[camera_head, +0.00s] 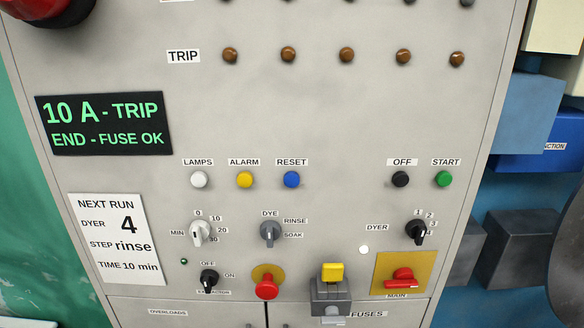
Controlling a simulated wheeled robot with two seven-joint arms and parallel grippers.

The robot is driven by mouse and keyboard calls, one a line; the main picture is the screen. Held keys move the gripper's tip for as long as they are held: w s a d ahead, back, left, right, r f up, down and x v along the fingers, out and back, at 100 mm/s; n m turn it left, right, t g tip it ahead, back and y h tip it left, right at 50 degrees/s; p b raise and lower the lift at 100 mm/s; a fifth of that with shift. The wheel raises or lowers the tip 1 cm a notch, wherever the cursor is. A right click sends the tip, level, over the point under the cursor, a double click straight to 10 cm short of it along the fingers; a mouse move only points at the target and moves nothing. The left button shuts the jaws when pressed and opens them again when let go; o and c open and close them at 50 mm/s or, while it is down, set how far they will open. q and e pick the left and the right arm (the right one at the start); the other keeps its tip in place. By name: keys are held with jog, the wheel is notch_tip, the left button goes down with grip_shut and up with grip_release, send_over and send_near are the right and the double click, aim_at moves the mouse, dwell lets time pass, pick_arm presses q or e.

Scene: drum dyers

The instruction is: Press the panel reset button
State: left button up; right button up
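The blue reset button (291,180) sits on the grey control panel (330,120), under a RESET label. It is in the middle of a row of round buttons. The yellow alarm button (245,180) and white lamps button (199,180) are to its left. The black off button (400,179) and green start button (444,179) are to its right. Nothing covers the reset button. Neither of my grippers shows in the head view.
A display (104,123) reads "10 A - TRIP, END - FUSE OK". A note (107,239) reads dyer 4, rinse, 10 min. Knobs, a red mushroom button (267,286), a yellow-topped grey block (331,289) and a red main switch (402,278) project below the button row.

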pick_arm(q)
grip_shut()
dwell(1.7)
